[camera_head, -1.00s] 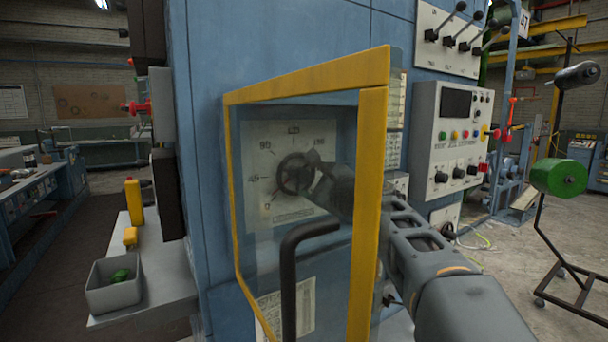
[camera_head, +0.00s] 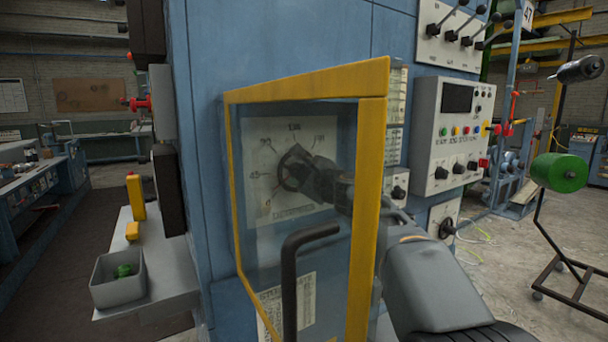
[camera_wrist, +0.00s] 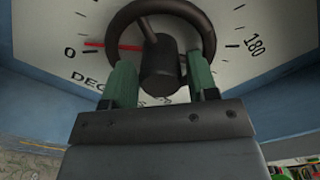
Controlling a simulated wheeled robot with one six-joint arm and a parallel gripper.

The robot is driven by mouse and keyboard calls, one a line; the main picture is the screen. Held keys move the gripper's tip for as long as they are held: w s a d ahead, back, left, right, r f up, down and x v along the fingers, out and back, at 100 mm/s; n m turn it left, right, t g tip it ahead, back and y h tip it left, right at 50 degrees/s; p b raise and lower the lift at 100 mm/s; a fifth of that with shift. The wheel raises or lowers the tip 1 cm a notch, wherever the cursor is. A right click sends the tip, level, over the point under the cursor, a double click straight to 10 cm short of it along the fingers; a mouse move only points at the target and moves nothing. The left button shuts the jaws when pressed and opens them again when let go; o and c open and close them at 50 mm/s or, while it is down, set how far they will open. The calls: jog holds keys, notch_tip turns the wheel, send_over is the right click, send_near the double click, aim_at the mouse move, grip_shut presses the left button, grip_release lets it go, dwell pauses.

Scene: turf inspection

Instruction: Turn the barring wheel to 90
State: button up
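The barring wheel (camera_head: 292,168) is a dark round handwheel on a white dial plate (camera_head: 262,215), behind the yellow-framed clear guard door (camera_head: 372,200). In the wrist view the wheel (camera_wrist: 205,35) fills the top middle, with its dark hub (camera_wrist: 160,65) below. A red pointer (camera_wrist: 112,45) reaches left from it, close to the 0 mark. My gripper (camera_wrist: 160,72) is at the wheel, its two green fingers apart, one on each side of the hub and overlapping the lower rim. Whether they press on anything cannot be told. In the head view my gripper (camera_head: 308,178) partly hides the wheel.
The guard door stands out from the blue cabinet (camera_head: 205,100), its black handle (camera_head: 290,285) in front and to the left of my arm. A control panel (camera_head: 452,130) is at right. A grey bin (camera_head: 117,290) sits on a ledge at left.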

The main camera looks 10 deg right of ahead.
jog(key=c, duration=0.6)
jog(key=shift+m, duration=0.3)
jog(key=m+p, duration=0.1)
jog(key=m, duration=0.2)
jog(key=shift+r, duration=0.1)
jog(key=m+p, duration=0.2)
jog(key=m, duration=0.2)
jog(key=shift+m, duration=0.3)
jog(key=m+p, duration=0.2)
jog(key=m, duration=0.3)
jog(key=shift+d, duration=0.15)
jog(key=shift+m+p, duration=0.75)
jog(key=shift+m, duration=0.45)
